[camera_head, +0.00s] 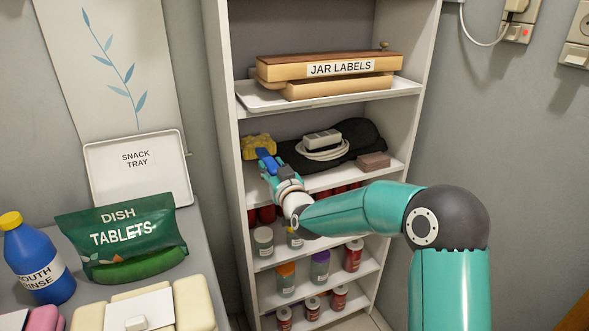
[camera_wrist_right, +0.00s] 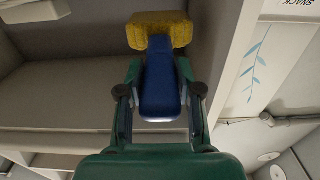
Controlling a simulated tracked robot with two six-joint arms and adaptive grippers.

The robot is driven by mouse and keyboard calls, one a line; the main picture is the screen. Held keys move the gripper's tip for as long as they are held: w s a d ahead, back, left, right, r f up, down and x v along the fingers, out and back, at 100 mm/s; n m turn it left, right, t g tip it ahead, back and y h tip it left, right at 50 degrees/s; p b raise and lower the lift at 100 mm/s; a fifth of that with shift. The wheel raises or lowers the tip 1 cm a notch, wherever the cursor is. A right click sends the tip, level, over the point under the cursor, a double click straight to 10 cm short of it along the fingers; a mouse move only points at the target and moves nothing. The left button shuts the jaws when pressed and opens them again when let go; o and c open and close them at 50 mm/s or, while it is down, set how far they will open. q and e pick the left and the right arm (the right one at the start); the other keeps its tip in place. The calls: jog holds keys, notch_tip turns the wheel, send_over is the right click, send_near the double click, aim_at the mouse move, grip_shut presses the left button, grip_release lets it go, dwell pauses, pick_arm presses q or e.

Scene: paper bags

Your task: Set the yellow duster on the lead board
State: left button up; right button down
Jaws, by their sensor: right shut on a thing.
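The yellow duster (camera_head: 258,142) has a yellow head and a blue handle. My right gripper (camera_head: 272,170) is shut on the blue handle, with the head pointing away into the shelf unit. In the right wrist view the duster (camera_wrist_right: 160,32) extends from between the fingers of the right gripper (camera_wrist_right: 160,95). The head is at the left end of the second shelf's opening; I cannot tell whether it touches anything. Right of it, a dark flat piece (camera_head: 360,138) holds a white adapter and coiled lead (camera_head: 323,146); it may be the lead board, but no label shows. My left gripper is not in view.
A small brown block (camera_head: 373,161) sits at the shelf's right end. Several jars stand on lower shelves. The shelf unit's left side panel (camera_head: 222,120) is close to the duster.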

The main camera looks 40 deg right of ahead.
notch_tip(320, 180, down, 9)
jog(key=shift+a+f+p, duration=0.15)
jog(key=shift+f+p, duration=0.05)
jog(key=shift+p, duration=0.15)
jog(key=shift+w, duration=0.1)
jog(key=c, duration=0.8)
grip_release()
jog(key=shift+o, duration=0.2)
jog(key=b+v, duration=0.2)
jog(key=v, duration=1)
jog(key=shift+b, duration=0.35)
jog(key=shift+f, duration=0.2)
